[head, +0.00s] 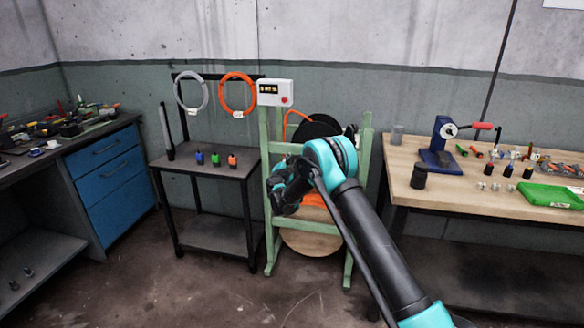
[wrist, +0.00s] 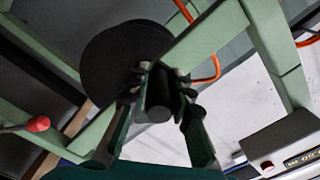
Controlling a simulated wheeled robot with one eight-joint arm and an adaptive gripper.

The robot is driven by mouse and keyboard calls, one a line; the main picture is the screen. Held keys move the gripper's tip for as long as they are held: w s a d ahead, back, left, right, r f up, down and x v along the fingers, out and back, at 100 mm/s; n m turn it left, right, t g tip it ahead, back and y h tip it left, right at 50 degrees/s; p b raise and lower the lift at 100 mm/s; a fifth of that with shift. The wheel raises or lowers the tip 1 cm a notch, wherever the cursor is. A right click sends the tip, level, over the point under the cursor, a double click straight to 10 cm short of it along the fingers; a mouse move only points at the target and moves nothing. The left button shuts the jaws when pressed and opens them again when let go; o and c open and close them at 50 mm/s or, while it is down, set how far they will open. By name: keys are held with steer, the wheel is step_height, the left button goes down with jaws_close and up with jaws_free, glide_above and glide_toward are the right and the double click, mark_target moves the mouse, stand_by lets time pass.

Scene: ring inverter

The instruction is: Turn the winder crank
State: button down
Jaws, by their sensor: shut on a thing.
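The winder is a green frame (head: 364,175) standing against the wall, with a black disc (head: 318,128) near its top and a round wooden disc (head: 310,242) low down. In the wrist view, my gripper (wrist: 160,82) is shut on a short dark cylinder (wrist: 158,104), which looks like the crank's grip. The black disc (wrist: 112,58) and a green rail (wrist: 205,40) lie just beyond the fingers. In the head view, my arm covers the middle of the winder, hiding the fingertips and the crank.
A white control box (head: 276,93) with a red button sits at the frame's upper left. A dark rack (head: 205,165) with hanging orange and grey coils stands left. A wooden bench (head: 445,185) with a red-handled press and a green tray stands right.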

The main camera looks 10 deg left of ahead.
step_height(320, 180, up, 2)
steer(key=m, duration=0.2)
steer(key=shift+w+d+r+m, duration=0.1)
steer(key=shift+w+r+m, duration=0.05)
steer(key=shift+m, duration=0.15)
steer(key=shift+d+r+m, duration=0.15)
steer(key=shift+r+m, duration=0.8)
steer(key=shift+m, duration=0.25)
steer(key=c, duration=1.3)
jaws_free()
steer(key=shift+s, duration=0.5)
steer(key=s, duration=1.1)
steer(key=shift+a, duration=0.25)
